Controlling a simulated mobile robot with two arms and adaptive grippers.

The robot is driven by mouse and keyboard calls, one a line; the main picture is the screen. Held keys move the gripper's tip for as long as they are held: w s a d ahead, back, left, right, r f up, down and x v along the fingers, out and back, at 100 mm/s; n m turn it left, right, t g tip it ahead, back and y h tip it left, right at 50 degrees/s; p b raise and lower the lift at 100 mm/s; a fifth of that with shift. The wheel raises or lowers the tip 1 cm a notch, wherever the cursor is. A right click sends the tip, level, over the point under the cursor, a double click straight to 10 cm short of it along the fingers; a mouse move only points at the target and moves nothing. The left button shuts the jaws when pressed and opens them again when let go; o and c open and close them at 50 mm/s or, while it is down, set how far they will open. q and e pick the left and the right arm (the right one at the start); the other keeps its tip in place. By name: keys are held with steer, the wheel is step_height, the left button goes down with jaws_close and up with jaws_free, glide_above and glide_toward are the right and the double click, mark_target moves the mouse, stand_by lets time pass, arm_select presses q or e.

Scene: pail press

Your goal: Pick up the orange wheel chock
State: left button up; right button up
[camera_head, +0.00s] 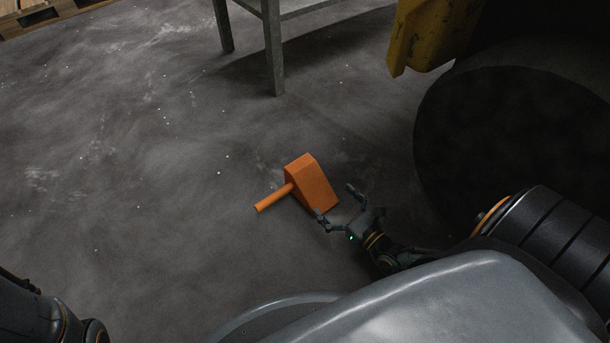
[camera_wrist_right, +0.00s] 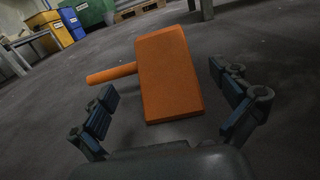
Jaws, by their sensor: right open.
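The orange wheel chock (camera_head: 313,181) sits on the grey concrete floor near the middle of the head view. Its round orange handle (camera_head: 273,197) sticks out to the left. My right gripper (camera_head: 336,207) is open and empty, close to the chock's lower right side. In the right wrist view the chock (camera_wrist_right: 168,75) stands ahead of the two spread fingers (camera_wrist_right: 172,108), with its handle (camera_wrist_right: 111,74) reaching left. Only a part of my left arm shows at the lower left of the head view; its gripper is out of view.
A large dark wheel (camera_head: 510,140) and a yellow part (camera_head: 430,35) are at the right. A grey metal leg (camera_head: 272,50) stands behind the chock. Bins, a yellow one (camera_wrist_right: 50,30) among them, and a pallet (camera_wrist_right: 138,10) stand far back. The floor left of the chock is clear.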

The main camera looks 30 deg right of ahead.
mark_target(311, 178)
steer(key=w, duration=0.1)
steer(key=w+b, duration=0.1)
steer(key=w, duration=0.3)
steer(key=shift+w+a+f+b, duration=0.15)
steer(key=shift+w+a+b, duration=0.05)
steer(key=shift+a+b, duration=0.15)
steer(key=w+b, duration=0.2)
steer(key=w, duration=0.1)
steer(key=w+b, duration=0.1)
steer(key=shift+w+a+f, duration=0.25)
steer(key=shift+w+f, duration=0.05)
steer(key=shift+w, duration=0.05)
steer(key=shift+w+r+b, duration=0.15)
steer(key=shift+w+b, duration=0.2)
steer(key=shift+w, duration=0.05)
steer(key=c, duration=1.4)
steer(key=shift+r, duration=0.15)
steer(key=shift+c, duration=1.4)
